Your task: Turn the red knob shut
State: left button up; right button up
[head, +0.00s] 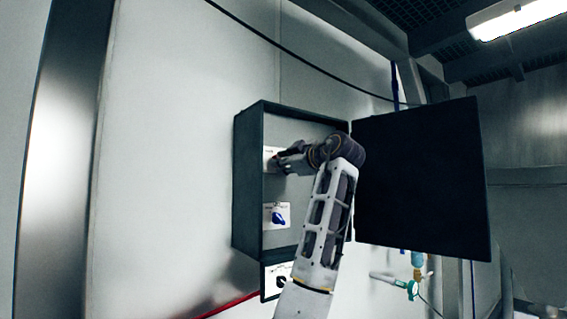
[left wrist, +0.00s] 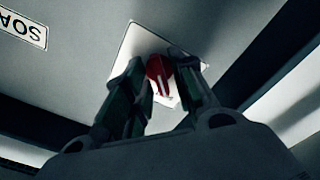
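The red knob (left wrist: 161,72) sits on a white plate (left wrist: 135,48) in the left wrist view. My left gripper (left wrist: 168,82) has one finger on each side of it. Both fingertips are close to the knob, but I cannot tell whether they press on it. In the head view my left gripper (head: 284,159) reaches into the upper part of the open wall box (head: 246,185), at the upper white plate (head: 268,153). The red knob is hidden there behind the gripper. My right gripper is not in view.
A blue knob (head: 278,217) is on a plate lower in the box. A black knob (head: 281,282) is on a panel below. The dark box door (head: 420,180) stands open to the right, close to my arm. Pipes with a green valve (head: 412,289) are at lower right.

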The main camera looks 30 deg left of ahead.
pick_arm(q)
jog(key=v, duration=1.2)
dwell(0.5)
dwell(0.6)
